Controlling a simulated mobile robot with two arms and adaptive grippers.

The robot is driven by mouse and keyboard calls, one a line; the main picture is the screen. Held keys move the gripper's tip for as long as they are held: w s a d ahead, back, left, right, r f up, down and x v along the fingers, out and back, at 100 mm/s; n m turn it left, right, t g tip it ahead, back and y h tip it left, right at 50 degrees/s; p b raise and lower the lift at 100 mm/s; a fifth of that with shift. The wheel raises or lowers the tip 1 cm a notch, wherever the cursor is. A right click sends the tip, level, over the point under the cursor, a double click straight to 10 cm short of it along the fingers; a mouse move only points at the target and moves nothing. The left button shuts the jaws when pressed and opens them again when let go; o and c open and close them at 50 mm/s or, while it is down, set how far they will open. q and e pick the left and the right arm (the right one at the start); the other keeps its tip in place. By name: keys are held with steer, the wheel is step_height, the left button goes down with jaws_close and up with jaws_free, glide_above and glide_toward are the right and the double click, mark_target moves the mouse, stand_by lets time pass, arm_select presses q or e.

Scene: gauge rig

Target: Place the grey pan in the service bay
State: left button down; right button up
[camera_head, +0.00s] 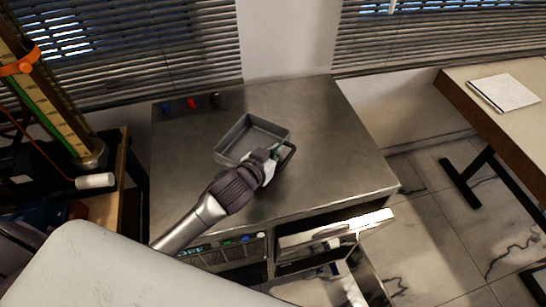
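The grey pan (232,137), a shallow square tray with low walls, sits on the metal top of a cabinet (330,125). My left gripper (287,147) is at the pan's near right corner. Its fingers look spread apart, one near the inside of the rim and one outside it. Whether they touch the pan is hard to tell, and the gripper hides part of that corner. A dark opening (290,268), which may be the service bay, shows in the cabinet front below a pale panel (345,232). My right gripper is not clearly in view.
Small blue, red and black items (191,103) stand at the back left of the cabinet top. A panel marked OFF (225,255) is on its front. A gauge column (55,95) stands left. A desk with a white booklet (503,92) is right. The top's right half is clear.

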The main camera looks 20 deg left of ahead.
arm_select(q)
steer(key=shift+w+a+f, duration=0.15)
steer(key=shift+w+a, duration=0.05)
steer(key=shift+a, duration=0.15)
steer(key=shift+f, duration=2.05)
steer(key=shift+f, duration=0.1)
steer(key=c, duration=1.8)
jaws_free()
steer(key=shift+f, duration=0.1)
steer(key=o, duration=0.5)
